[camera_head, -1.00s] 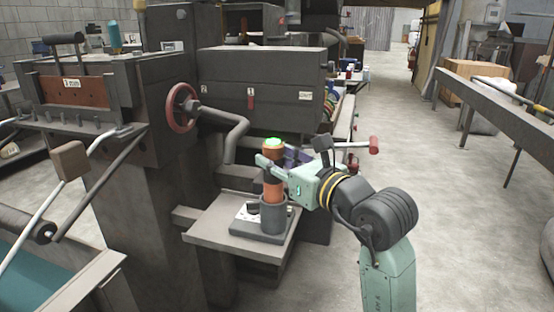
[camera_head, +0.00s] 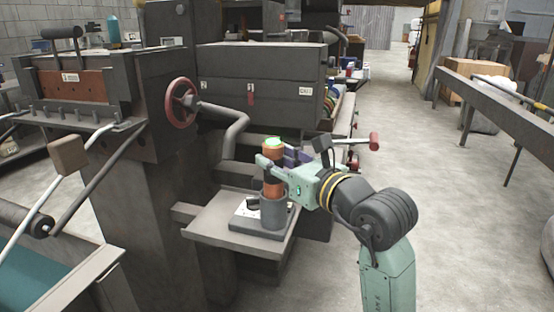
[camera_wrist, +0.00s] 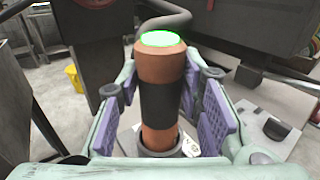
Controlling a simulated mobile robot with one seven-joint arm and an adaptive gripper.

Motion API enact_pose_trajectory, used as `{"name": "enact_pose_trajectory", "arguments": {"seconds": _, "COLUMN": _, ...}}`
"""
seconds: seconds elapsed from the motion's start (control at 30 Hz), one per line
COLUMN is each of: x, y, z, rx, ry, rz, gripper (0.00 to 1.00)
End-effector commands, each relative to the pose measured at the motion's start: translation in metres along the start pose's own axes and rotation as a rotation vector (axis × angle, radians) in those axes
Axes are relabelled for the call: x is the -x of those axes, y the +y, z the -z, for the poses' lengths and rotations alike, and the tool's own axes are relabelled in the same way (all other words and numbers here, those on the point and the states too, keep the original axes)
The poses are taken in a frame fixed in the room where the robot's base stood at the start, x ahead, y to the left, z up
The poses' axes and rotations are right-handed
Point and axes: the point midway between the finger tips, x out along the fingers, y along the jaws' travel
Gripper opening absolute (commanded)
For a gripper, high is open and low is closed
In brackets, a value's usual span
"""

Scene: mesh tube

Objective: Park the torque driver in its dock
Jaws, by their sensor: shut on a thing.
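The torque driver (camera_head: 273,184) is an orange cylinder with a dark band and a green-rimmed pale top. It stands upright with its lower end inside the grey cup-shaped dock (camera_head: 273,213) on a small shelf. My gripper (camera_head: 275,163) is around the driver's upper part, shut on it. In the wrist view the driver (camera_wrist: 160,65) stands between the purple finger pads of my gripper (camera_wrist: 163,105). The dock's rim (camera_wrist: 158,152) shows around the driver's lower end. The driver's bottom is hidden inside the dock.
The shelf (camera_head: 212,227) juts from a dark machine and carries a pale plate (camera_head: 246,217) beside the dock. A bent grey pipe (camera_head: 236,135) and a red handwheel (camera_head: 182,103) are close behind and left. The floor to the right (camera_head: 455,220) is clear.

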Motion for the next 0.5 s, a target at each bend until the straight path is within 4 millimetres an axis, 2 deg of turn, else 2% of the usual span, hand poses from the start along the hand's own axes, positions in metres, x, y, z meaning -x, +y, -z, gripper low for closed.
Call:
{"name": "enact_pose_trajectory", "arguments": {"seconds": 0.03, "x": 0.0004, "y": 0.0001, "z": -0.001, "rx": 0.001, "ry": -0.003, "rz": 0.001, "gripper": 0.35}}
{"name": "enact_pose_trajectory", "arguments": {"seconds": 0.37, "x": 0.0001, "y": 0.0001, "z": -0.0004, "rx": 0.0, "ry": -0.001, "rz": 0.0, "gripper": 0.57}}
{"name": "enact_pose_trajectory", "arguments": {"seconds": 0.5, "x": 0.0, "y": 0.0, "z": -0.0001, "rx": 0.0, "ry": -0.001, "rz": 0.0, "gripper": 0.57}}
